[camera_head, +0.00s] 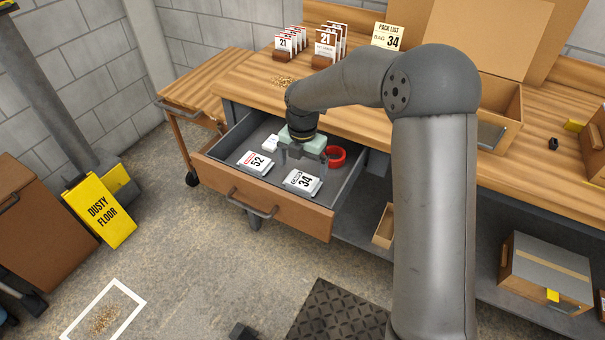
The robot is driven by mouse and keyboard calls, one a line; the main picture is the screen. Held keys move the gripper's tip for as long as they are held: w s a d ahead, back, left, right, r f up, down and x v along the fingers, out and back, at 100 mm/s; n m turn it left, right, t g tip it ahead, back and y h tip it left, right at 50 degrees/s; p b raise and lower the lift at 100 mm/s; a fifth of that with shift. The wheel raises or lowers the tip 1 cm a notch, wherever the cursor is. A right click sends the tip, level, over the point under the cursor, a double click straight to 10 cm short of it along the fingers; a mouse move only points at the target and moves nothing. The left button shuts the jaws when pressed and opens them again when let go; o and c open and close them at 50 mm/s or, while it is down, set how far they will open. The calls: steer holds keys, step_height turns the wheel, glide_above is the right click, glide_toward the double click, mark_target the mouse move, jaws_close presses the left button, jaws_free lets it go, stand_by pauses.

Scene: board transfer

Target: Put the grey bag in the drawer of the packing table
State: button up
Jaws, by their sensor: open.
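The drawer (290,212) of the packing table (350,119) is pulled open. Inside lie a pale bag marked 34 (302,181), at the front right, and a white bag with a red strip marked 52 (255,162), to its left. The 34 bag has a dark strip and greyish edges; it looks like the grey bag. My gripper (303,158) is open with its fingers down, over the drawer just behind the 34 bag. It appears empty and apart from the bag. My gripper hides part of the drawer floor.
A red ring (337,156) and a small white item (271,143) also lie in the drawer. Bags marked 21 (325,45) and a pack list reading bag 34 (387,36) stand on the table. A yellow dusty-floor sign (99,211) stands left.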

mark_target(302, 180)
step_height(302, 180, up, 7)
steer(key=s+d+r+m, duration=0.3)
steer(key=s+d+m, duration=0.3)
steer(key=s+m, duration=0.15)
steer(key=s+d+m, duration=0.5)
steer(key=s+m, duration=0.6)
steer(key=s+d+f+m, duration=0.1)
steer(key=s+d+m, duration=0.4)
steer(key=s+m, duration=0.6)
steer(key=shift+s+f+m, duration=0.2)
steer(key=shift+s+m, duration=0.05)
steer(key=shift+m, duration=0.3)
